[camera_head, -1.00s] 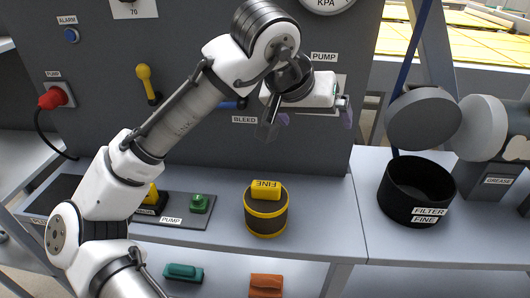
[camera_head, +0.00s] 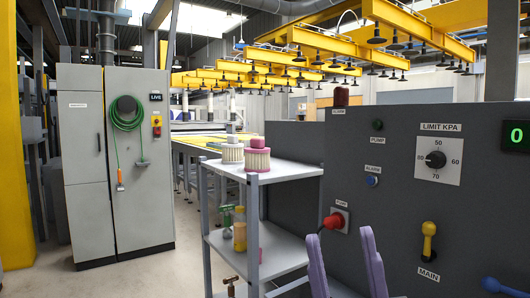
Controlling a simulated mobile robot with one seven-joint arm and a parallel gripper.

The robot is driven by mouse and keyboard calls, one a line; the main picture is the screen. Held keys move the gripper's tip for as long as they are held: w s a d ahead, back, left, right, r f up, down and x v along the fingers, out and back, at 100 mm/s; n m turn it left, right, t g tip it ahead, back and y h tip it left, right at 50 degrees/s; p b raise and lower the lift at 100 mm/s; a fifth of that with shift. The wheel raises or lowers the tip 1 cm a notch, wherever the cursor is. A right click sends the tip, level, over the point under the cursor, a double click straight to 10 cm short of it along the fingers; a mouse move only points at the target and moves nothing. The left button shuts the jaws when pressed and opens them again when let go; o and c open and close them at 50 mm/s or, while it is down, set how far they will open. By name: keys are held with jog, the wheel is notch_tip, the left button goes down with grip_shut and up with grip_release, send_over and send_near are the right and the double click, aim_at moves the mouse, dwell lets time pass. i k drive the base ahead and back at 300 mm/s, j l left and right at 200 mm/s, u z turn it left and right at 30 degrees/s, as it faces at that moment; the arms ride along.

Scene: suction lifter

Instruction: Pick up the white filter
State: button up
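Two ribbed filters stand upright on the top shelf of a grey rack, left of centre. The white filter (camera_head: 232,151) has a pale grey-white cap and stands behind and left of the other one. The second filter (camera_head: 258,156) has a pink cap and partly overlaps it in the picture. My gripper (camera_head: 340,242) shows at the bottom as two purple fingers pointing up, with a wide empty gap between them. It is open, nearer to me than the rack and to the right of both filters.
The grey rack (camera_head: 285,171) has lower shelves holding small bottles. A grey control panel (camera_head: 330,150) with a red plug (camera_head: 334,221) and a yellow MAIN lever (camera_head: 428,242) stands right. A grey cabinet (camera_head: 85,150) with a green hose stands left. Floor between cabinet and rack looks clear.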

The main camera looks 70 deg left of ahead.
aim_at(233, 151)
jog(key=i+u, duration=0.15)
jog(key=u, duration=0.15)
jog(key=i+u, duration=0.15)
jog(key=u, duration=2.05)
